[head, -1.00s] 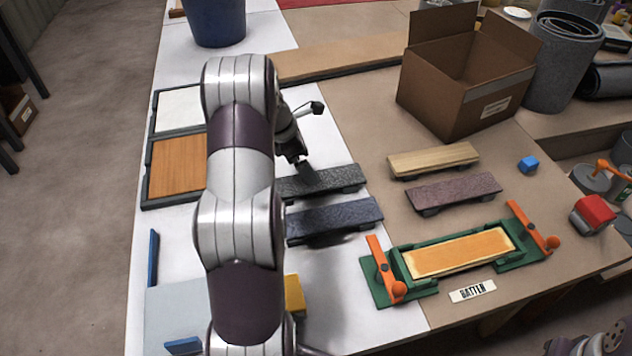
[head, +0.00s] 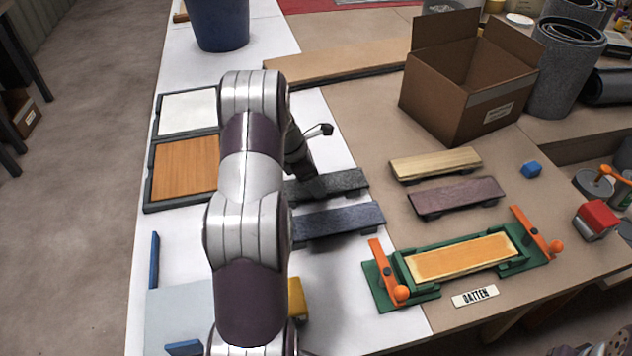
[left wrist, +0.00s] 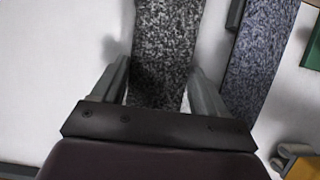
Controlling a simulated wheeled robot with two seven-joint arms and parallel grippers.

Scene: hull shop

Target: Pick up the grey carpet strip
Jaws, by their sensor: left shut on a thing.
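The grey speckled carpet strip (head: 345,182) lies level above the white table in the head view, with my arm hiding its left end. My left gripper (head: 314,190) is at the strip from above. In the left wrist view the strip (left wrist: 166,35) runs between the two fingers (left wrist: 160,75), one along each long side, and the gripper is shut on it. Whether the strip is clear of its small supports cannot be told. My right gripper is not in view.
A blue carpet strip (head: 338,221) lies just in front, close beside the grey one. Cream (head: 435,163) and mauve (head: 456,196) strips lie to the right. A green clamp jig (head: 378,282) holds an orange-topped strip. An open cardboard box (head: 430,98) stands behind.

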